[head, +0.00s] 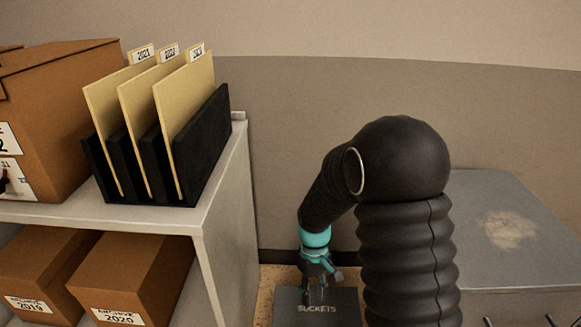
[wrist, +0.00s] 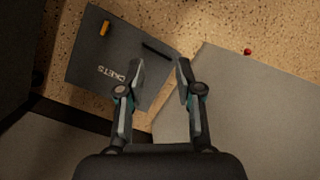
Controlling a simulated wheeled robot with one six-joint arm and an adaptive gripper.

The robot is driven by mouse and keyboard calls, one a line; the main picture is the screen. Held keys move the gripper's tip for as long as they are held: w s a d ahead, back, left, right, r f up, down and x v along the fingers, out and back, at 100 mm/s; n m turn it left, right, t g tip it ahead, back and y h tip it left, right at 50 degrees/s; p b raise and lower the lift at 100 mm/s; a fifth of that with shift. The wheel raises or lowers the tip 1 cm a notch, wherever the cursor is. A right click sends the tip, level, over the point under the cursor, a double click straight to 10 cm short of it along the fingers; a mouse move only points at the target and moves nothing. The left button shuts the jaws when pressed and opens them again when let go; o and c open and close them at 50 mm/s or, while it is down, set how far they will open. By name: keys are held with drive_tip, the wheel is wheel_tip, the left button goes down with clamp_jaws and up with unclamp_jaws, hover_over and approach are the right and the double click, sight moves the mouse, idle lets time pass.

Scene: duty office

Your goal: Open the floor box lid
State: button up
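The dark grey floor box lid (head: 335,309), lettered "SOCKETS", lies low by the wall in the head view, partly cut off by the bottom edge. In the wrist view the lid (wrist: 88,60) is at upper left and looks flat and closed. A small orange piece (wrist: 104,27) and a dark narrow bar (wrist: 157,50) show on it near opposite edges. My gripper (wrist: 159,69) is open, its fingers apart and nothing between them. It hangs over the lid's lower right edge in the wrist view. In the head view my gripper (head: 320,277) is in front of part of the lid.
A shelf (head: 225,185) with cardboard boxes (head: 70,110) and a black file holder (head: 205,150) stands at left. A grey cabinet (head: 450,195) with a pale patch is at right. Speckled floor (wrist: 215,25) shows around the lid, with a small red object (wrist: 247,51).

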drive_tip(key=s+d+r+m+t, duration=0.3)
drive_tip(key=s+d+r+t, duration=0.2)
drive_tip(key=s+r, duration=0.6)
drive_tip(key=s+d+r+m+t, duration=0.35)
drive_tip(key=s+d+r, duration=0.2)
drive_tip(key=r, duration=1.05)
drive_tip(key=w+a+f+n+g+b, duration=0.2)
drive_tip(key=w+a+f+n, duration=0.4)
drive_tip(key=f, duration=0.8)
drive_tip(key=w+a+f+n+g+b, duration=0.25)
drive_tip(key=w+a+f+n, duration=0.45)
drive_tip(key=f, duration=0.7)
drive_tip(key=w+a+f+n+g+b, duration=0.25)
drive_tip(key=w+f+n, duration=0.25)
drive_tip(key=w+f, duration=0.65)
drive_tip(key=s+f, duration=0.1)
drive_tip(key=f, duration=0.4)
drive_tip(key=s+f+b, duration=0.1)
drive_tip(key=s+f, duration=0.1)
drive_tip(key=f, duration=0.3)
drive_tip(key=s+f, duration=0.2)
drive_tip(key=f, duration=0.4)
drive_tip(key=shift+s+a, duration=0.25)
